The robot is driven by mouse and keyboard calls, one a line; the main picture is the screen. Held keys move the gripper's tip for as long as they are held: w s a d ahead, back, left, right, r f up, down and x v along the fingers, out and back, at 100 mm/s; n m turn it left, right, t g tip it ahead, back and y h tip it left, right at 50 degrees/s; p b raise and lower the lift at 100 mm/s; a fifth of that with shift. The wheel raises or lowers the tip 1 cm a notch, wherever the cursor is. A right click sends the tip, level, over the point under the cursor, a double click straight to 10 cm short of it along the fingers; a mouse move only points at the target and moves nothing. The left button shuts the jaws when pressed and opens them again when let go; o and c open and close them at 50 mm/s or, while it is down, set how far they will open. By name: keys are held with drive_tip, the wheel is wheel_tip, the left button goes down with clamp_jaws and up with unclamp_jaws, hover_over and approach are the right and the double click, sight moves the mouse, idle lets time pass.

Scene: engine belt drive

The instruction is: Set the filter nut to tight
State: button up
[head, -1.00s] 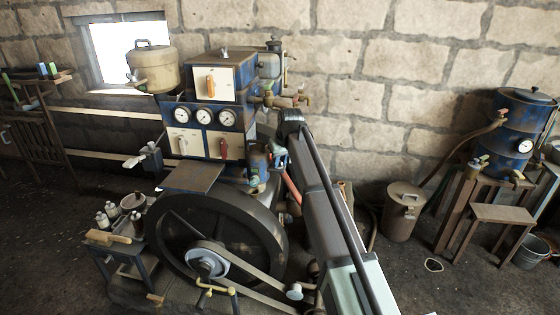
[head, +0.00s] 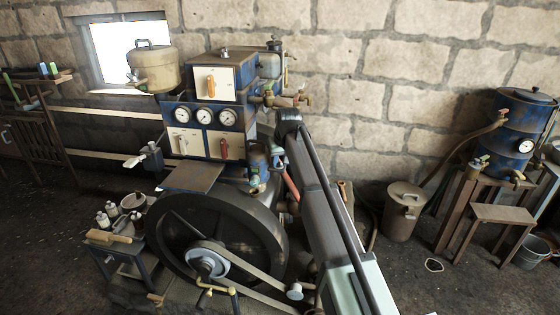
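A small blue cylindrical canister (head: 257,157) stands on the engine's right side, just left of my arm's upper end. It could be the filter, but I cannot make out the nut or its setting. My gripper (head: 277,161) is at the canister's right side, small and mostly hidden by my arm. I cannot tell whether it touches the canister or whether its fingers are open.
The blue engine panel has gauges (head: 204,117) and lever switches (head: 223,149). A large black flywheel (head: 218,240) with a belt is below. A brass tap (head: 269,97) juts out above the canister. A lidded bin (head: 403,210) stands right.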

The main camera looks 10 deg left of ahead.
drive_tip(key=v, duration=1.3)
drive_tip(key=shift+r, duration=0.25)
drive_tip(key=shift+s, duration=0.1)
drive_tip(key=shift+o, duration=0.5)
